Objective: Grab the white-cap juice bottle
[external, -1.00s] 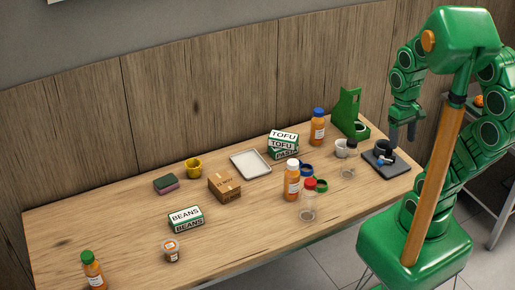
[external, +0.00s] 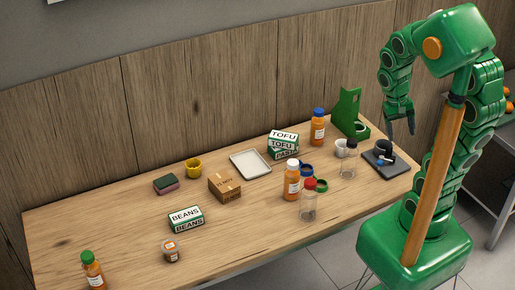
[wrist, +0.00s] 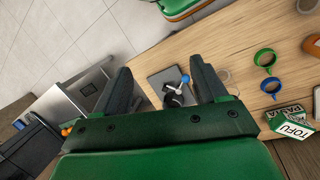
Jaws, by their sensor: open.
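The white-cap juice bottle (external: 291,180) stands upright on the table near its front edge, right of the cardboard box, with orange juice and a white label. In the wrist view, an orange bottle is partly in view at the right edge (wrist: 312,45); its cap colour cannot be told there. My gripper (external: 401,128) is open and empty above the right end of the table, well to the right of the bottle. In the wrist view, its two fingers (wrist: 165,85) are spread apart over the dark tray.
Tofu and pasta boxes (external: 283,143) and a blue-cap bottle (external: 317,127) stand behind. A dark tray (external: 379,165) holds a black item. The table's left middle has free room.

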